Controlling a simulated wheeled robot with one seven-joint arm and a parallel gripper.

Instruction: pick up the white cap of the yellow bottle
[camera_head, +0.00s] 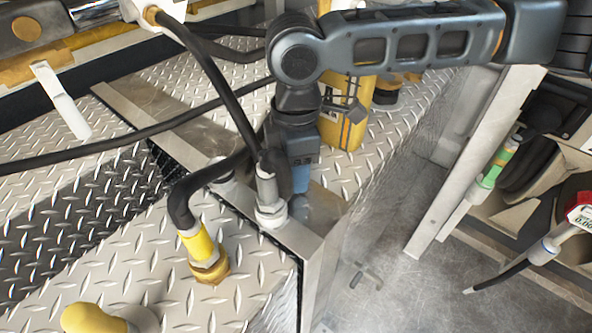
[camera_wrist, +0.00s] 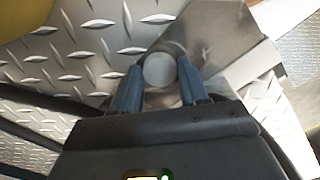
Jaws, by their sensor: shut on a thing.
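My gripper (camera_head: 301,188) points down over the metal edge of the tread-plate deck. In the wrist view its two blue fingers (camera_wrist: 158,82) are closed on the sides of a round pale disc, which looks like the white cap (camera_wrist: 158,67). In the head view my gripper hides most or all of the cap. A yellow bottle (camera_head: 352,118) stands upright on the deck behind my wrist, partly covered by my arm; its top is hidden. A yellow surface, perhaps the bottle, also shows at the upper left of the wrist view (camera_wrist: 20,16).
Left of my gripper are a black hose with a grey nozzle in a white fitting (camera_head: 271,212) and a hose with a yellow collar (camera_head: 198,243). A rounded yellow object (camera_head: 92,318) lies at the lower left. Shelves (camera_head: 510,190) with tools stand right, past an open floor gap.

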